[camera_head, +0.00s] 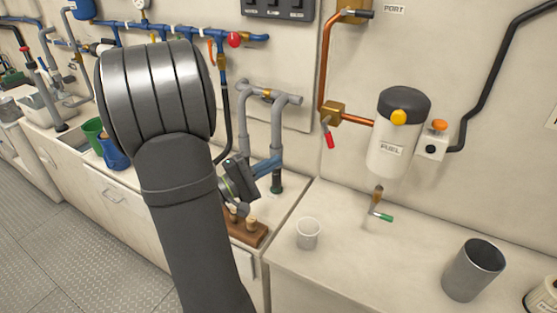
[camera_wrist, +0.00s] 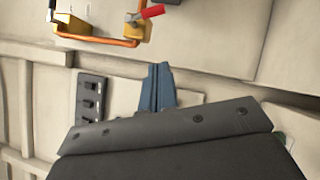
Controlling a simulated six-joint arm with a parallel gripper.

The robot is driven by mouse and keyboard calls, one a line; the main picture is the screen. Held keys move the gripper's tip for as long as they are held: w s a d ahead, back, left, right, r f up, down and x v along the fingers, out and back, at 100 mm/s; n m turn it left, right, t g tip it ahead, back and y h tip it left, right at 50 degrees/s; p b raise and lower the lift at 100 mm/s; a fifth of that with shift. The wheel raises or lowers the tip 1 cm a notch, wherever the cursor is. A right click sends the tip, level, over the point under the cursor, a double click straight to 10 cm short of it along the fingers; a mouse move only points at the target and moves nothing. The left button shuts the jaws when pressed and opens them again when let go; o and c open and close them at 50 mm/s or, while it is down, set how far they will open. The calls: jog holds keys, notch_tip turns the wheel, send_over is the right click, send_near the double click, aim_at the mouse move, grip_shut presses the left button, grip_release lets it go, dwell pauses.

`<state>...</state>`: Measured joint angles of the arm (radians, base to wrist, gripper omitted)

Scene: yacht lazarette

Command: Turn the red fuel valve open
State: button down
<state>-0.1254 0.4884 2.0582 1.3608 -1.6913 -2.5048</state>
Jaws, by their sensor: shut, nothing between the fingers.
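The red fuel valve handle (camera_head: 329,139) hangs down and slightly right from a brass valve body (camera_head: 332,112) on the copper pipe, left of the white fuel filter (camera_head: 390,150). In the wrist view my gripper (camera_wrist: 159,70) points up the picture, toward the wall.
Grey pipes (camera_head: 275,115) stand close behind my gripper. A blue manifold with a round red knob (camera_head: 234,40) is on the left wall. A clear cup (camera_head: 308,233) and a metal cup (camera_head: 473,269) stand on the counter. A green-handled drain (camera_head: 381,215) hangs below the filter.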

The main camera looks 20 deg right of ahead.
aim_at(333, 149)
jog(key=s+r+x, duration=0.1)
jog(key=s+x, duration=0.1)
jog(key=x, duration=0.9)
jog(key=shift+s+d, duration=0.2)
jog(key=shift+s, duration=0.1)
jog(key=shift+s+d, duration=0.35)
dwell(0.4)
jog(key=shift+s+d+r, duration=0.3)
jog(key=shift+s+d, duration=0.4)
jog(key=shift+s+d+r, duration=0.3)
jog(key=shift+s+d, duration=0.4)
jog(key=shift+s+d+r, duration=0.3)
jog(key=shift+s+r, duration=0.05)
jog(key=shift+r, duration=0.15)
jog(key=shift+d+r, duration=0.1)
jog(key=shift+r, duration=0.05)
